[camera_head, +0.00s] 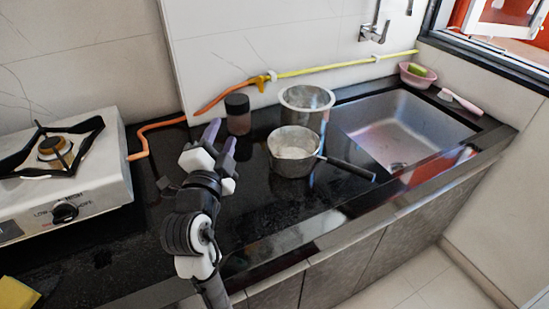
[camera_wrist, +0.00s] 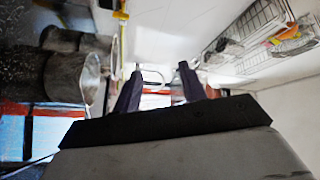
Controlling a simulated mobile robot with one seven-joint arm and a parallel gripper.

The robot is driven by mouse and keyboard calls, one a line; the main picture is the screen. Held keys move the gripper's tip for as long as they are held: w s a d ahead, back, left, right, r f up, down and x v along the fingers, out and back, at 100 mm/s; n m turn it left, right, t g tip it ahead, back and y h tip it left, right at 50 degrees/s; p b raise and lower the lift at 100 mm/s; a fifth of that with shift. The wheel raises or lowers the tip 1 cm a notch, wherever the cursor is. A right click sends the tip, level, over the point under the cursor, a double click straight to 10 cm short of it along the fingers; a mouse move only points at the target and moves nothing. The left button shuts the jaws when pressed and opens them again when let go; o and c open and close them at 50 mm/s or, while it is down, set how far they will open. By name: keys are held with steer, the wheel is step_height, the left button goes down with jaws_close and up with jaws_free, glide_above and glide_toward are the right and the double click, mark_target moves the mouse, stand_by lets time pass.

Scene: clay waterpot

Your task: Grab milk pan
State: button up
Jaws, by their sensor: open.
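The milk pan (camera_head: 294,158) is a small grey metal pan with a long dark handle (camera_head: 348,168) pointing right and toward the counter's front. It stands upright on the black counter, left of the sink. My gripper (camera_head: 222,138) is open and empty, to the left of the pan and apart from it. In the wrist view my gripper (camera_wrist: 160,70) shows two dark, spread fingers with nothing held between them. Two metal vessels lie at the left of that view, turned sideways; I cannot tell for certain which is the pan.
A larger steel pot (camera_head: 306,104) stands just behind the pan. A dark-lidded jar (camera_head: 237,115) stands behind my gripper. The sink (camera_head: 400,125) is at right, the gas stove (camera_head: 65,180) at left. A yellow and orange hose (camera_head: 330,67) runs along the wall. The front counter is mostly clear.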

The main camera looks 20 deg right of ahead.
steer(key=s+d+f+m+g+h, duration=0.3)
steer(key=d+f+m+g, duration=0.15)
steer(key=d, duration=0.35)
steer(key=m+g+h, duration=0.1)
steer(key=m+g, duration=0.4)
steer(key=m, duration=0.1)
glide_toward(343, 167)
steer(key=shift+g, duration=0.35)
steer(key=x, duration=0.3)
steer(key=w+p+x, duration=0.1)
steer(key=x, duration=0.1)
steer(key=shift+w+a, duration=0.1)
steer(key=shift+a, duration=0.1)
steer(key=x, duration=0.1)
steer(key=p+x, duration=0.1)
steer(key=x, duration=0.1)
steer(key=p+x, duration=0.1)
steer(key=x, duration=0.1)
steer(key=shift+s+d+r, duration=0.1)
steer(key=shift+s+d, duration=0.15)
steer(key=shift+d, duration=0.05)
steer(key=shift+w+d, duration=0.15)
steer(key=shift+d, duration=0.1)
steer(key=shift+c, duration=0.2)
steer(key=shift+f, duration=0.2)
jaws_close()
steer(key=shift+r, duration=0.1)
